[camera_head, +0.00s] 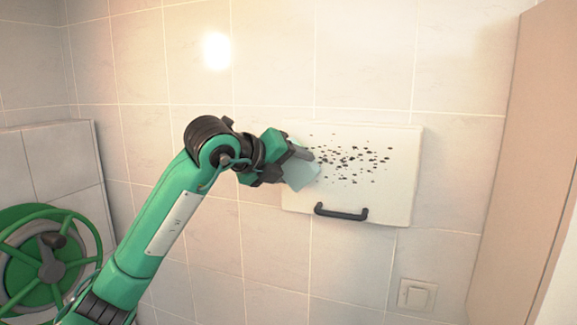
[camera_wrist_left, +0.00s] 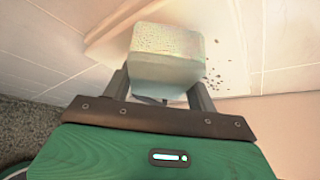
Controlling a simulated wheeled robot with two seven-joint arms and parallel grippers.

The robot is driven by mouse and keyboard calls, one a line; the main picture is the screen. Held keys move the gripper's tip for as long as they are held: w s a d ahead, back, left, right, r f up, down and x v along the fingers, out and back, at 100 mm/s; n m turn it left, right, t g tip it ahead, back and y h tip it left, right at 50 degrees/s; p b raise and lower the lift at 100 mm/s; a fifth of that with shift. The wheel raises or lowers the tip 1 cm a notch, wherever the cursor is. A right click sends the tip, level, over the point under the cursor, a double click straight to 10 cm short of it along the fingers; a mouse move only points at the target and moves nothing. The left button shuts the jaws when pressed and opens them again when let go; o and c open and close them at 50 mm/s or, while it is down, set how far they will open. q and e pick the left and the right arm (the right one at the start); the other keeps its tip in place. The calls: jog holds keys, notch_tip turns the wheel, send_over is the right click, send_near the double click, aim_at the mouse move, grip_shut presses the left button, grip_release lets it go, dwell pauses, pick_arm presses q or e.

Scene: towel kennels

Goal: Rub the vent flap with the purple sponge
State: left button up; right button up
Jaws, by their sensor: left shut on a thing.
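The vent flap (camera_head: 395,178) is a white panel on the tiled wall with a black handle (camera_head: 341,212) near its lower edge. Dark specks (camera_head: 352,160) are scattered over its middle and upper part. My left gripper (camera_head: 300,161) is shut on a pale grey-green sponge (camera_head: 302,175); it does not look purple. The gripper and sponge are at the flap's left side, just left of most specks. In the left wrist view the sponge (camera_wrist_left: 166,55) sits between the fingers, with flap and specks (camera_wrist_left: 213,76) behind it. Contact with the flap cannot be told. My right gripper is out of view.
A green wheel (camera_head: 48,262) stands at the lower left by a tiled ledge (camera_head: 60,155). A wall switch (camera_head: 417,296) is below the flap at right. A beige panel (camera_head: 527,180) juts along the right side. The wall above the flap is bare.

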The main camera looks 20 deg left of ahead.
aim_at(305, 164)
pick_arm(q)
jog(key=shift+w, duration=0.1)
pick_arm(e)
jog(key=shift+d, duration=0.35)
pick_arm(q)
jog(key=shift+w, duration=0.35)
jog(key=shift+w, duration=0.5)
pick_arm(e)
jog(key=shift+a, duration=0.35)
pick_arm(q)
jog(key=shift+d, duration=0.15)
jog(key=shift+s+d+b, duration=0.15)
jog(key=shift+d+b, duration=0.15)
jog(key=shift+d, duration=1.5)
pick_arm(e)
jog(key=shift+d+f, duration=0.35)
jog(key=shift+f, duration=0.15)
